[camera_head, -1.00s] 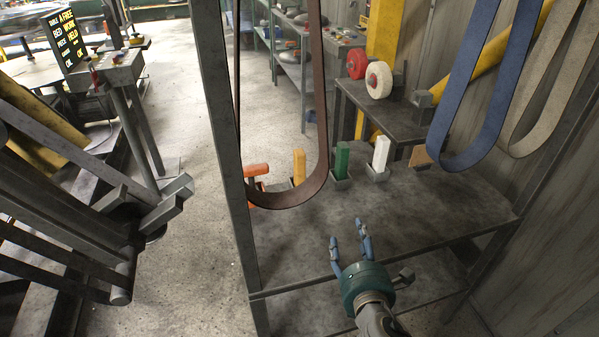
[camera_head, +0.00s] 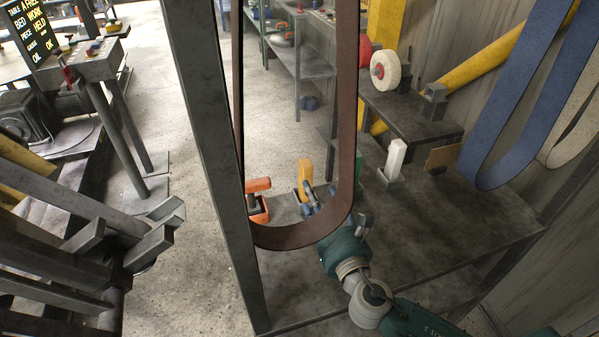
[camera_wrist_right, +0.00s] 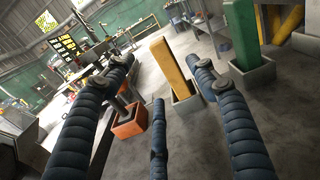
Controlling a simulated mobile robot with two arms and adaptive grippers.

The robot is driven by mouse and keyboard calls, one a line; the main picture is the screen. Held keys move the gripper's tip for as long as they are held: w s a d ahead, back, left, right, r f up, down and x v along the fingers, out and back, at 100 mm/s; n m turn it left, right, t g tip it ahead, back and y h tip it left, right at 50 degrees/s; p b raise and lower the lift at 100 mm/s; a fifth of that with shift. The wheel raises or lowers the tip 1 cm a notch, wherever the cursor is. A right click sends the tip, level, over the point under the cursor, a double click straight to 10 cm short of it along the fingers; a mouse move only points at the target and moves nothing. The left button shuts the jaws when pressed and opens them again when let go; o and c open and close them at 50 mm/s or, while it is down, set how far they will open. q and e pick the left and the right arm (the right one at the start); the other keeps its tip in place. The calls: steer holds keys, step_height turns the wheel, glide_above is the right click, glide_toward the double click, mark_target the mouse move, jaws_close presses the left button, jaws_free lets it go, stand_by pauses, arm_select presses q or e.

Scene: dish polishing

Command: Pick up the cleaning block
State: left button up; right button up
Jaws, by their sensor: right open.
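Upright blocks stand in small grey holders on the dark bench: a yellow block (camera_head: 305,174), a green block (camera_head: 386,172) mostly hidden by the brown belt, and a white block (camera_head: 395,157). I cannot tell by look alone which one is the cleaning block. My right gripper (camera_head: 311,201) is open, its blue fingers in front of the yellow block. In the right wrist view the yellow block (camera_wrist_right: 171,66) stands beyond the spread fingers, apparently untouched, with the green block (camera_wrist_right: 241,35) to the right. My left gripper is not in view.
A brown belt (camera_head: 347,110) hangs in a loop around the fingers' line of reach. An orange tool in a holder (camera_head: 258,202) stands left of the yellow block. A grey post (camera_head: 215,150) rises at the bench's left.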

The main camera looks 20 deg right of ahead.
mark_target(305, 177)
steer(key=w, duration=0.2)
steer(key=shift+w+r, duration=0.15)
steer(key=shift+w, duration=0.25)
steer(key=shift+w+a, duration=0.1)
steer(key=shift+w, duration=1.4)
steer(key=w, duration=0.5)
steer(key=shift+a+f+p, duration=0.15)
steer(key=shift+f+p, duration=0.2)
steer(key=shift+s, duration=0.15)
steer(key=shift+c, duration=1)
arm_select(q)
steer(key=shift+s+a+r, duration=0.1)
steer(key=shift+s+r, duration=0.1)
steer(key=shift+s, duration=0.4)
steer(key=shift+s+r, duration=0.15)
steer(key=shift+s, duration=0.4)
arm_select(e)
steer(key=shift+r, duration=0.1)
steer(key=c, duration=0.9)
